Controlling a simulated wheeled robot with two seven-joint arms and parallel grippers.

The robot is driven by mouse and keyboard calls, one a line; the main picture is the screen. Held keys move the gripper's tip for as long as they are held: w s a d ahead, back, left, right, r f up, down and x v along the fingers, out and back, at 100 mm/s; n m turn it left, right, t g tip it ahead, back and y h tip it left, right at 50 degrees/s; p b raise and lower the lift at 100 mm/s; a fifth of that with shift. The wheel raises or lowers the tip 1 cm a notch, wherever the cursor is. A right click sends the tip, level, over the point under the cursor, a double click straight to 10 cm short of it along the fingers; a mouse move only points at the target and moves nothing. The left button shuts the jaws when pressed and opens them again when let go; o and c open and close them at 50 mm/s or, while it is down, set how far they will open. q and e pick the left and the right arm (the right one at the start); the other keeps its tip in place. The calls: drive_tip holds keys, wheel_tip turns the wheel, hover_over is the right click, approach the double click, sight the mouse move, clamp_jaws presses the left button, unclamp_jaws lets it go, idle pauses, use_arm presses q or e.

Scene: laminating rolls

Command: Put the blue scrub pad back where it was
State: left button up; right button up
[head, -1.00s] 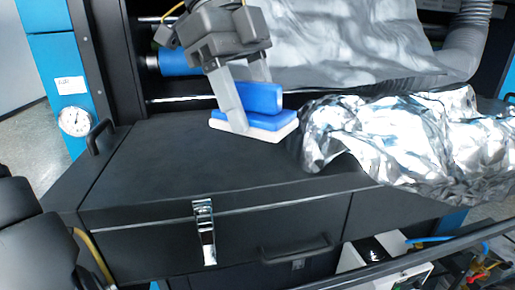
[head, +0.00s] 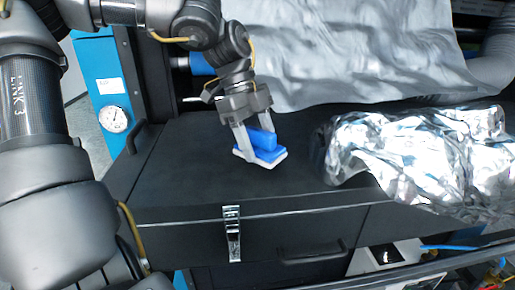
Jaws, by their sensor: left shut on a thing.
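The blue scrub pad (head: 264,141) has a blue handle on top and a white base. It is at the back middle of the black cabinet top (head: 200,185). My left gripper (head: 256,148) is shut on the pad's raised blue handle, with a finger on each side. The pad's base looks level and at or very close to the black surface; I cannot tell whether it touches. My right gripper is not in view.
Crumpled silver foil (head: 400,155) lies on the cabinet top to the right of the pad. A grey sheet (head: 350,50) hangs behind. A metal latch (head: 232,233) and a handle (head: 312,252) are on the front. The top's left part is clear.

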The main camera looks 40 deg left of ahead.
sight(257, 155)
use_arm(q)
drive_tip(key=shift+a+f, duration=0.15)
drive_tip(key=f+p, duration=0.2)
drive_tip(key=f, duration=0.1)
drive_tip(key=shift+w+a, duration=0.15)
drive_tip(key=shift+a, duration=0.05)
drive_tip(key=shift+w+f, duration=0.1)
drive_tip(key=shift+f, duration=0.25)
drive_tip(key=shift+f, duration=0.2)
drive_tip(key=o, duration=0.9)
drive_tip(key=shift+o, duration=0.2)
drive_tip(key=shift+r, duration=0.1)
